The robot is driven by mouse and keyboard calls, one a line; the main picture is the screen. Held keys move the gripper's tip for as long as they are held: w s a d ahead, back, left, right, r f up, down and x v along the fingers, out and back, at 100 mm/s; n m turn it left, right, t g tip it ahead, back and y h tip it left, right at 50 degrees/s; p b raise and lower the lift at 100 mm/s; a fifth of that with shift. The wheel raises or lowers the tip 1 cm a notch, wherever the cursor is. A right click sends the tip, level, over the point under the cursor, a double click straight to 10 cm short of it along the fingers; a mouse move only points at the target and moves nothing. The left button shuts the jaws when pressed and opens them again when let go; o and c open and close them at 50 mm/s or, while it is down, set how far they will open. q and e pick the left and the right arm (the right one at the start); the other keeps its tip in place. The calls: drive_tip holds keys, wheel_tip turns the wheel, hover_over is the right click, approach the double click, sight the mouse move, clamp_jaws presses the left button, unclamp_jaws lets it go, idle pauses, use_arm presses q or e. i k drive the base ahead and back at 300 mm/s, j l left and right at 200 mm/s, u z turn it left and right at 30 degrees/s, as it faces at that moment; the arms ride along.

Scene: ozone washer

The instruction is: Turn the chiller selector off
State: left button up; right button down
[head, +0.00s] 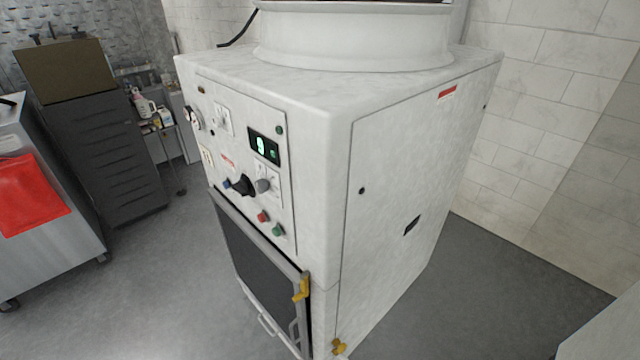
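The washer's control panel (246,150) faces left on the white cabinet (420,150). A large black knob (243,185) sits low on the panel, with a grey knob (263,186) on a pale plate just right of it. Another small switch on a pale plate (224,120) is at the upper left. The labels are too small to read, so I cannot tell which is the chiller selector or its setting. A dark display (265,146) shows lit green digits. Neither of my grippers is in view.
A red button (262,216) and a green button (278,230) sit below the knobs. The framed door (262,270) below has a yellow latch (301,289). A steel cart with a red cloth (30,195) stands left. Open grey floor (165,270) lies before the washer.

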sight(241, 188)
drive_tip(key=i+j, duration=0.15)
drive_tip(key=j, duration=0.35)
drive_tip(key=i+j+z, duration=0.15)
drive_tip(key=j, duration=0.3)
drive_tip(key=i+j, duration=0.1)
drive_tip(key=j, duration=0.4)
drive_tip(key=i+j+z, duration=0.1)
drive_tip(key=j, duration=0.4)
drive_tip(key=i+j, duration=0.15)
drive_tip(key=j, duration=0.35)
drive_tip(key=l+z, duration=0.05)
